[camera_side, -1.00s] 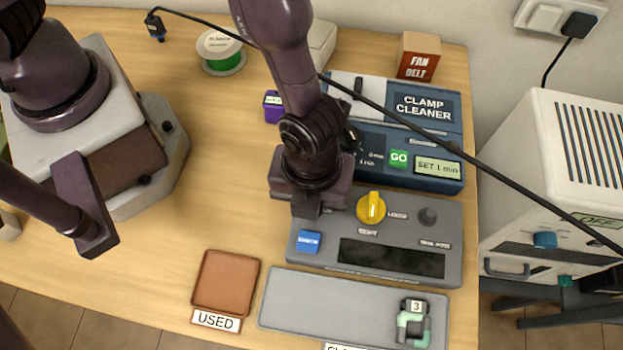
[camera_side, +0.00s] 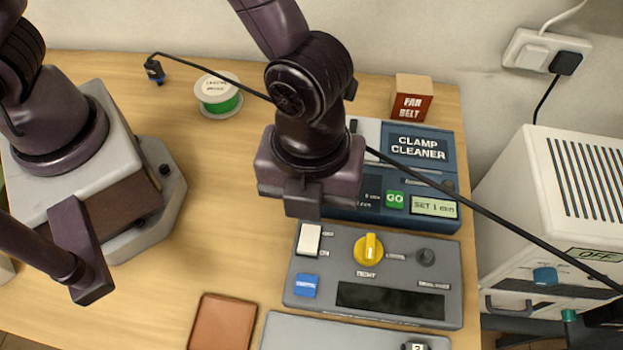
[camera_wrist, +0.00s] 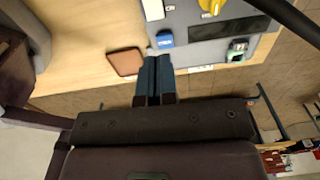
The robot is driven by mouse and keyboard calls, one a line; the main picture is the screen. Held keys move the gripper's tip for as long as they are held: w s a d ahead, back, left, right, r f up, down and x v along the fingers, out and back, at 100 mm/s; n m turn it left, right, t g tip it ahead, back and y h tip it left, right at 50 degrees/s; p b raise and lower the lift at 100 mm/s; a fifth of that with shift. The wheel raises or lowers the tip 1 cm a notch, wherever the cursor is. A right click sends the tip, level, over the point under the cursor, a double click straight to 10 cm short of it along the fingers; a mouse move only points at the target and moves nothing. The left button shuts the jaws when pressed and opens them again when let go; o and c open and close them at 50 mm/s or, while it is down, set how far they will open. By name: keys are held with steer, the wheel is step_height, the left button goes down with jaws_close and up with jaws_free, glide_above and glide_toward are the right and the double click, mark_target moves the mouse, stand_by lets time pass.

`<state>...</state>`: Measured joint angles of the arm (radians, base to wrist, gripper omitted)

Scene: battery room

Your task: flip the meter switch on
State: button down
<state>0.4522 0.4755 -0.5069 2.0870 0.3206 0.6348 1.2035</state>
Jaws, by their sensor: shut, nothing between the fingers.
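The meter (camera_side: 440,310) is a grey panel on the table. It carries a white rocker switch (camera_side: 309,238) at its upper left, with small labels beside it that seem to read OFF above and ON below. I cannot tell which way the rocker is tipped. The meter's display (camera_side: 390,298) is dark. My gripper (camera_side: 302,214) is shut and empty, just behind the switch in the side view and apparently above the panel. In the wrist view the closed fingers (camera_wrist: 157,58) point toward the blue button (camera_wrist: 165,38), with the white switch (camera_wrist: 153,10) beyond it.
A yellow knob (camera_side: 368,248) and a dark knob (camera_side: 425,257) stand on the meter. The clamp cleaner (camera_side: 440,215) is behind it. A black cable crosses above the table. Bare table lies left of the meter.

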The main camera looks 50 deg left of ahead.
mark_target(306, 248)
steer(key=shift+r, duration=1.5)
steer(key=shift+w+a+r+g+h, duration=0.1)
steer(key=shift+w+a+g+h, duration=0.1)
steer(key=shift+a, duration=0.2)
steer(key=shift+w+a+g+h, duration=0.1)
steer(key=shift+a+g, duration=0.1)
steer(key=shift+a, duration=0.2)
steer(key=f, duration=0.9)
steer(key=s+d+f, duration=0.1)
steer(key=f, duration=0.4)
steer(key=shift+s+d, duration=0.1)
